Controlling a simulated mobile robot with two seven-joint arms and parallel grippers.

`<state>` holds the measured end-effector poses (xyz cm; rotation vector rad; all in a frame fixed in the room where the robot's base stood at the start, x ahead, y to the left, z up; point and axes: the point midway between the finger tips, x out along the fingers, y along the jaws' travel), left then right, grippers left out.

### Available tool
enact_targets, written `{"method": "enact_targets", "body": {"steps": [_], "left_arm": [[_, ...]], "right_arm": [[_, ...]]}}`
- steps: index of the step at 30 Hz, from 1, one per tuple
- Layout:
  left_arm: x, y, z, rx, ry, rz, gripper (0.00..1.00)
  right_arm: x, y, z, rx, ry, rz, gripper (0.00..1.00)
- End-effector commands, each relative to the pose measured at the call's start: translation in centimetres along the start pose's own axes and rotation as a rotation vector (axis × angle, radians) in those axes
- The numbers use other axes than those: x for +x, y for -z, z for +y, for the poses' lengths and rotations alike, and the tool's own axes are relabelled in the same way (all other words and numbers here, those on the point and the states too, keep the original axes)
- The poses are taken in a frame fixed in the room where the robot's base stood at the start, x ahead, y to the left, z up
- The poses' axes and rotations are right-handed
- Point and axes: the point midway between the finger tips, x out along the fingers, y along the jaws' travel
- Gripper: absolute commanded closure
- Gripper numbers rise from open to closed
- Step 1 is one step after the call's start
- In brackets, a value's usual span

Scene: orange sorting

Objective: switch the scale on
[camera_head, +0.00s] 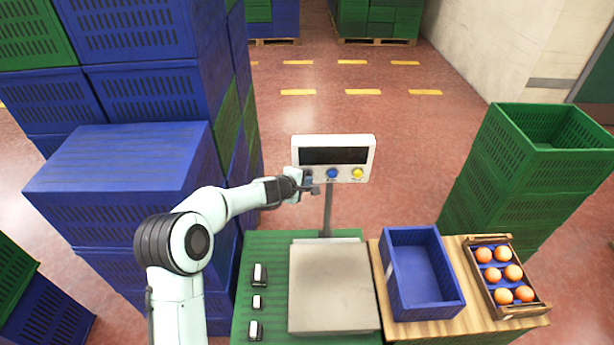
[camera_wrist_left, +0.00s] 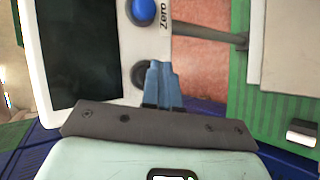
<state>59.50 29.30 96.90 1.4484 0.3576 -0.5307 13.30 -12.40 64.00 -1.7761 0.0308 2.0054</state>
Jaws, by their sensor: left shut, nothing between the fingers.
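The scale has a grey weighing plate (camera_head: 332,288) and a white display head (camera_head: 368,152) on a post. Its screen (camera_head: 333,156) is dark; the wrist view also shows a dark screen (camera_wrist_left: 75,50). A blue button (camera_head: 332,173) and a yellow button (camera_head: 357,173) sit below the screen. A dark button (camera_wrist_left: 138,73) lies beside the blue button labelled Zero (camera_wrist_left: 141,10). My left gripper (camera_head: 312,188) is shut and empty at the display's lower left corner. Its blue fingertips (camera_wrist_left: 160,68) overlap the dark button's edge in the wrist view; contact cannot be told.
Several small black-and-white items (camera_head: 256,302) lie left of the plate on a green surface (camera_head: 262,248). A blue crate (camera_head: 451,302) and a wooden tray of oranges (camera_head: 533,309) stand to the right. Stacked blue crates (camera_head: 120,160) rise at left, green crates (camera_head: 500,190) at right.

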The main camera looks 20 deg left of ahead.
Motion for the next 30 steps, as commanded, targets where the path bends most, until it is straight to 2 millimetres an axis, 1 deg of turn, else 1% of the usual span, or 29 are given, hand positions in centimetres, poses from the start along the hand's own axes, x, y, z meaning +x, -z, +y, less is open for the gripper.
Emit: {"method": "enact_targets", "body": {"steps": [12,20,25,30], "left_arm": [[0.3,0.3,0.2,0.0,0.0,0.001,1.0],[0.3,0.3,0.2,0.0,0.0,0.002,1.0],[0.1,0.2,-0.1,0.0,0.0,0.002,1.0],[-0.4,-0.2,-0.6,0.0,0.002,0.002,1.0]], "right_arm": [[-0.5,0.2,-0.2,-0.001,0.001,0.004,0.57],[-0.4,0.2,-0.2,-0.001,0.001,0.003,0.57],[0.1,0.0,0.0,0.0,0.0,-0.001,0.57],[0.9,-0.5,0.5,0.002,-0.002,-0.007,0.57]]}}
